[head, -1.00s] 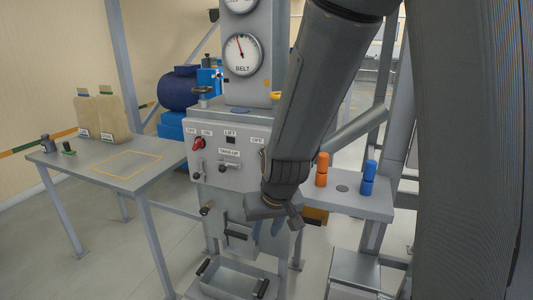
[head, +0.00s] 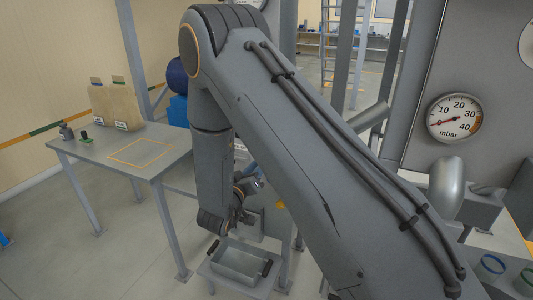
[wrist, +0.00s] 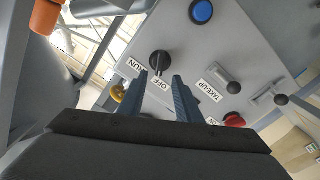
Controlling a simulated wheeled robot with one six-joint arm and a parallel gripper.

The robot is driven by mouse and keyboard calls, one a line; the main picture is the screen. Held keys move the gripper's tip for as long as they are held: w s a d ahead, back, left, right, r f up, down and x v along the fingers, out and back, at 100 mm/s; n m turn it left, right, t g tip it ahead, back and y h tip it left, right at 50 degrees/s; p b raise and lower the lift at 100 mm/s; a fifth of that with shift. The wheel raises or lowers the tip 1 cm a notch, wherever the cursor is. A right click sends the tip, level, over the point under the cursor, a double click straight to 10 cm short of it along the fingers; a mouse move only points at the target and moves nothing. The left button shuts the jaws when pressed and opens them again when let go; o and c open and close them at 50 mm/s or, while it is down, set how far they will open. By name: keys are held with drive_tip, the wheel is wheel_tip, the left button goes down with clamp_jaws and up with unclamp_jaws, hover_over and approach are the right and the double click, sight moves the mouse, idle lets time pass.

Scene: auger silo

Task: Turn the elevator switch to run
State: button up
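The elevator switch is a black knob (wrist: 160,62) on the grey control panel (wrist: 225,50) in the wrist view, with RUN and OFF labels beside it. Its exact pointing is hard to tell. My gripper (wrist: 160,76) is open and empty; its two blue-grey fingers point toward the panel, with the knob just beyond and between their tips in the picture. I cannot tell whether they touch it. In the head view my arm hides the panel and switch.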

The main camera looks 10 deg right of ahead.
drive_tip(key=p+x, duration=0.2)
drive_tip(key=x, duration=0.5)
drive_tip(key=shift+w, duration=0.2)
drive_tip(key=shift+d, duration=0.1)
clamp_jaws()
